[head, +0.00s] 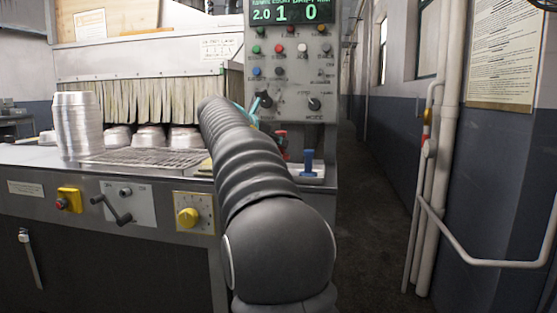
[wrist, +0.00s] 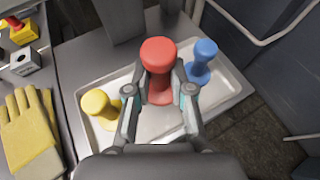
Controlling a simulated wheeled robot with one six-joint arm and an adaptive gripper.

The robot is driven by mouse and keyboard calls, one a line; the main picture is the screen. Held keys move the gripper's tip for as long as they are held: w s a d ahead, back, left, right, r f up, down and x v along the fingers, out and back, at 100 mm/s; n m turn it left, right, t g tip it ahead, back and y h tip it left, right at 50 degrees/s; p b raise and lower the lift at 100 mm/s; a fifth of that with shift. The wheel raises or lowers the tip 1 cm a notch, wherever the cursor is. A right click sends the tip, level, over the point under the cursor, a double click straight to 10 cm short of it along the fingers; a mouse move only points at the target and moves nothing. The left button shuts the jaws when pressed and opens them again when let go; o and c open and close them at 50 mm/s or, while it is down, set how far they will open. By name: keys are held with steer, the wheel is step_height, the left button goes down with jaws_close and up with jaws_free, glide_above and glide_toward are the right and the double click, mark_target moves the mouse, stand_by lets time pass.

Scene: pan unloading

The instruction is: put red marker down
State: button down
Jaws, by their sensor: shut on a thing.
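The red marker (wrist: 159,55) is a knob-topped peg, upright between the two fingers of my gripper (wrist: 160,92) in the wrist view. The fingers are shut on it from both sides. It is over the light metal tray (wrist: 226,96), between the yellow marker (wrist: 97,103) on the left and the blue marker (wrist: 202,58) on the right. I cannot tell whether its base touches the tray. In the head view the red marker (head: 281,137) shows beside my arm, left of the blue marker (head: 308,161). My arm hides most of the gripper there.
Yellow gloves (wrist: 28,130) lie left of the tray. A control panel (head: 292,75) rises behind. A stack of metal pans (head: 78,125) and a wire rack (head: 140,157) stand on the counter at left. White pipes (head: 430,180) run along the right wall.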

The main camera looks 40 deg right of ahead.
steer(key=shift+w+d+f, duration=0.45)
steer(key=shift+w+d, duration=0.1)
steer(key=shift+d, duration=0.05)
steer(key=shift+f, duration=2)
steer(key=shift+f, duration=0.1)
steer(key=c, duration=1)
jaws_free()
steer(key=shift+f, duration=0.1)
steer(key=shift+a+r, duration=0.2)
steer(key=shift+r, duration=0.05)
steer(key=v, duration=1.1)
steer(key=shift+s+a+r, duration=0.1)
steer(key=shift+a, duration=0.15)
